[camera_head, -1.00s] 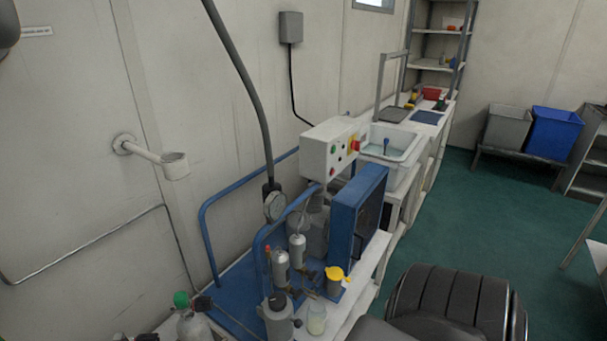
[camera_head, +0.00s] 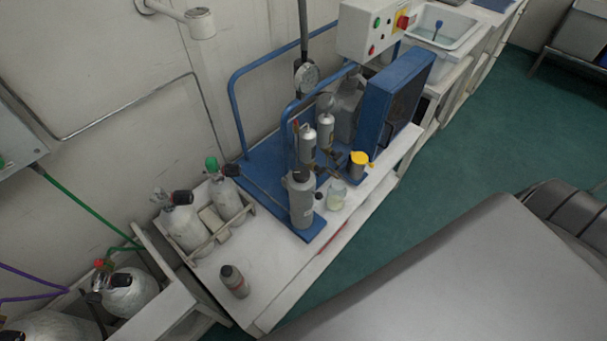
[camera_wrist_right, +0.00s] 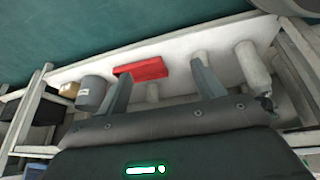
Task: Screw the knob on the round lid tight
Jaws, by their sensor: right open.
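A grey upright canister (camera_head: 302,204) stands at the front corner of the blue compressor base in the head view. It has a round lid (camera_head: 300,181) with a dark knob (camera_head: 300,172) on top. I cannot tell from here how far the knob is screwed down. My right gripper (camera_wrist_right: 162,75) shows in the right wrist view with its two fingers apart and nothing between them. It points toward a white shelf with a red box (camera_wrist_right: 142,69); the lid is not in that view. My left gripper is not in view.
A dark grey bottle (camera_head: 235,282) stands on the white bench. A glass jar (camera_head: 337,196) and a yellow-topped cup (camera_head: 360,162) are right of the canister. Cylinders (camera_head: 185,222) stand in a rack to its left. My own grey body part fills the lower right. Bench space around the bottle is clear.

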